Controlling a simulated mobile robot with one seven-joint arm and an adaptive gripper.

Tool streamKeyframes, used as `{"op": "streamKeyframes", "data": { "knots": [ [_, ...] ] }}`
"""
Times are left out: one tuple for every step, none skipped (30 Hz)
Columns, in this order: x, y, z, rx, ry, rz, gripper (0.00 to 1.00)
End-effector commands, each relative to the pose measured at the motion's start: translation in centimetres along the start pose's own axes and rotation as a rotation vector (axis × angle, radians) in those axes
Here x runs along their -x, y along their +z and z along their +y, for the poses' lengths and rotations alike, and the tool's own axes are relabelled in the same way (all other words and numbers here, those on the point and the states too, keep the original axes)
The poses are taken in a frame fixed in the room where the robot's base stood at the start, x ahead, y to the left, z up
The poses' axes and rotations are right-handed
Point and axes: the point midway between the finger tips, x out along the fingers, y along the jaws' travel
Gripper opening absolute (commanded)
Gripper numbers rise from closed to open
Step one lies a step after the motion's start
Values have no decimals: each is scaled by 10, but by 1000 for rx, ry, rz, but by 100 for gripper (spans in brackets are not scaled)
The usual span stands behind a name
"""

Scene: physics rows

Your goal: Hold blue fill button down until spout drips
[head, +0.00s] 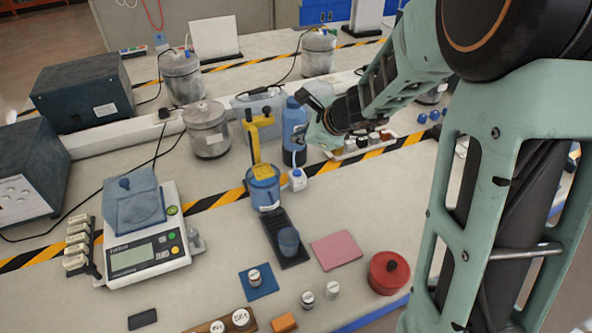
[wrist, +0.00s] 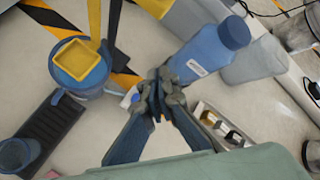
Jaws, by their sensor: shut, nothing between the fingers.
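My gripper (wrist: 160,90) is shut and empty, seen from above in the wrist view. I cannot clearly make out the fill button or any drip. In the head view my fingertips are hard to make out.
A blue bottle (head: 294,135) stands close to my gripper. A small white bottle (head: 299,180) is right beside the dispenser. A tray of jars (head: 352,152) lies to the right. A scale (head: 145,245) stands left. A pink cloth (head: 336,250) and red pot (head: 388,272) lie in front.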

Motion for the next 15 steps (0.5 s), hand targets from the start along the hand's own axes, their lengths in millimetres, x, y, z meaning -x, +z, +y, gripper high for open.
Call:
{"op": "streamKeyframes", "data": {
  "knots": [
    [0, 0, 0, 1, 0, 0, 0],
    [0, 0, 0, 1, 0, 0, 0],
    [0, 0, 0, 1, 0, 0, 0],
    [0, 0, 0, 1, 0, 0, 0],
    [-1, 0, 0, 1, 0, 0, 0],
    [-1, -1, 1, 1, 0, 1, 0],
    [-2, -2, 1, 1, 0, 1, 0],
    [-3, -2, 2, 1, 0, 1, 0],
    [-4, -3, 3, 1, 0, 1, 0],
    [-6, -4, 4, 1, 0, 1, 0],
    [-8, -6, 5, 1, 0, 1, 0],
    [-10, -7, 7, 1, 0, 1, 0],
    [-12, -9, 9, 1, 0, 1, 0],
    [-14, -11, 10, 2, 0, 1, 0],
    [-18, -13, 13, 2, 0, 1, 0]
  ]
}}
